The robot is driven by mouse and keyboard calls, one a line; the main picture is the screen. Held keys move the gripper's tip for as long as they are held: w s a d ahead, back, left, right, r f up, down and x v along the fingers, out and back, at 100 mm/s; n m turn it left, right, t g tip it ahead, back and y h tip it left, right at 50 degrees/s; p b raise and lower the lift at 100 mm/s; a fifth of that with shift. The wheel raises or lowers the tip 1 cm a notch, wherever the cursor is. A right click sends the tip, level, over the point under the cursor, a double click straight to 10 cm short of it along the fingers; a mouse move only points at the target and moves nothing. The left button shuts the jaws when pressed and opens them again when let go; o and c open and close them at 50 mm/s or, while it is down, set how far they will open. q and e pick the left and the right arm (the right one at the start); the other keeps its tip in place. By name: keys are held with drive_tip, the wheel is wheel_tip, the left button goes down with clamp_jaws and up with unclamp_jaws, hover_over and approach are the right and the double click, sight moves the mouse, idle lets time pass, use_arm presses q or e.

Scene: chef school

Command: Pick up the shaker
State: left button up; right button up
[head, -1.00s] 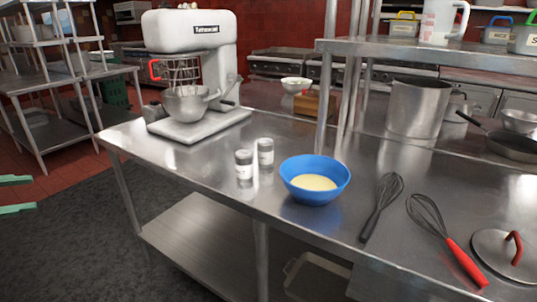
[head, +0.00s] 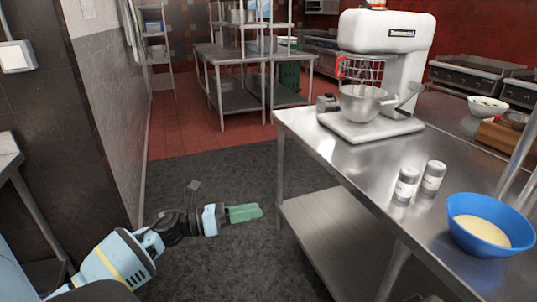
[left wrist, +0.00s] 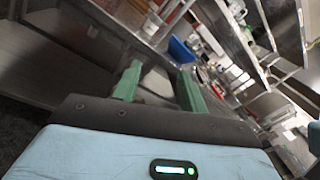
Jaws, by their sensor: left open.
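Two shakers stand upright side by side on the steel table, in the head view. The nearer shaker (head: 405,186) is on the left and the other shaker (head: 432,177) is just right of it. My left gripper (head: 262,212) has green fingers and is out over the dark floor mat, left of the table and well apart from the shakers. In the left wrist view its fingers (left wrist: 157,85) are spread with nothing between them. I cannot make out the shakers in that view. My right gripper is not in view.
A blue bowl (head: 487,226) with pale yellow contents stands right of the shakers; it also shows in the left wrist view (left wrist: 181,50). A stand mixer (head: 385,40) stands behind them. The steel table (head: 330,157) has bare top to their left.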

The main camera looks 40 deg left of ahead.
use_arm(q)
drive_tip(key=s+d+f+n+y+p, duration=0.1)
drive_tip(key=s+d+f+n+y, duration=0.15)
drive_tip(key=s+f+n, duration=0.5)
drive_tip(key=s+d+f+n+t+y+p, duration=0.1)
drive_tip(key=s+d+f+n+y, duration=0.2)
drive_tip(key=n, duration=0.7)
drive_tip(key=s+d+f+n+y+p, duration=0.1)
drive_tip(key=s+d+f+n+y, duration=0.1)
drive_tip(key=s+f+n+y, duration=0.4)
drive_tip(key=s+d+f+n+g+p, duration=0.1)
drive_tip(key=s+d+f+n+g, duration=0.2)
drive_tip(key=s+n, duration=0.3)
drive_tip(key=s+d+f+n+g+h+p, duration=0.1)
drive_tip(key=s+d+f+n+g, duration=0.2)
drive_tip(key=s, duration=0.6)
wheel_tip(320, 180, down, 3)
drive_tip(key=d+n, duration=0.2)
drive_tip(key=n, duration=0.2)
drive_tip(key=shift+s, duration=0.35)
drive_tip(key=shift+s+d+f, duration=0.1)
drive_tip(key=shift+s+d, duration=0.05)
drive_tip(key=shift+s, duration=0.15)
drive_tip(key=shift+c, duration=0.7)
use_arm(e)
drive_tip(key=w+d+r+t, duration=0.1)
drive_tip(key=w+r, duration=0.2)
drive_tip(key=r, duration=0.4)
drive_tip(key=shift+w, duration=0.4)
